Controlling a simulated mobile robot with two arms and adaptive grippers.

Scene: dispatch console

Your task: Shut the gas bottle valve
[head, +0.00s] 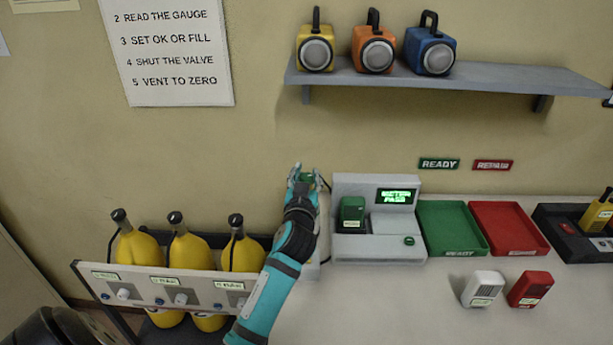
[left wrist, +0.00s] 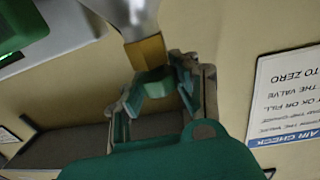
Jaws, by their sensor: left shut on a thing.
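My left gripper (head: 305,178) reaches up beside the grey test station. It is shut on a small green valve knob (head: 308,179), which also shows between the fingers in the left wrist view (left wrist: 154,84). In the left wrist view the knob sits at the end of a brass-coloured valve neck (left wrist: 146,52) on a grey bottle (left wrist: 128,14). In the head view my arm hides most of the bottle. My right gripper is not in view.
The grey station (head: 376,245) with a lit display stands right of my gripper. A green tray (head: 452,252) and a red tray (head: 510,250) lie further right. A rack panel (head: 160,290) with yellow cylinders stands at left. A shelf (head: 470,80) with lamps hangs above.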

